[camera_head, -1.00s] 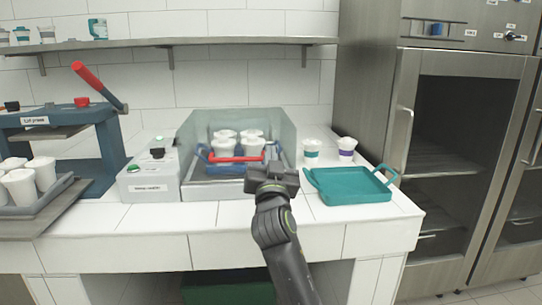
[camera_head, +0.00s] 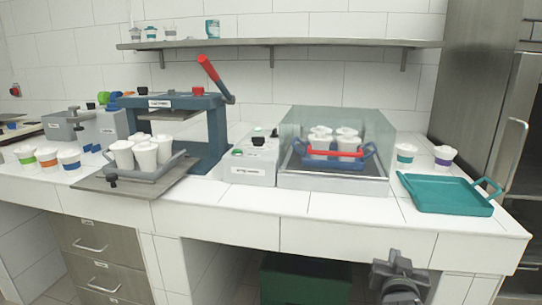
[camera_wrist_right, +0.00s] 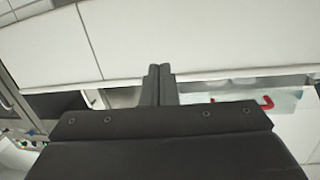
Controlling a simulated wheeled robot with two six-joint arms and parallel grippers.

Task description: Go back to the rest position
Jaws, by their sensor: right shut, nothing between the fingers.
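My right gripper (camera_head: 392,270) is in front of the counter's front face, low at the right of the head view. It is apart from everything on the counter. In the right wrist view its two black fingers (camera_wrist_right: 159,85) are together with nothing between them. My left gripper is in neither view.
The white tiled counter (camera_head: 300,205) runs across the view. On it are a lever press (camera_head: 190,105), a clear-walled station (camera_head: 360,125) holding white cups in a blue carrier with a red bar, and a teal tray (camera_head: 445,195). A steel cabinet (camera_head: 470,80) stands at right.

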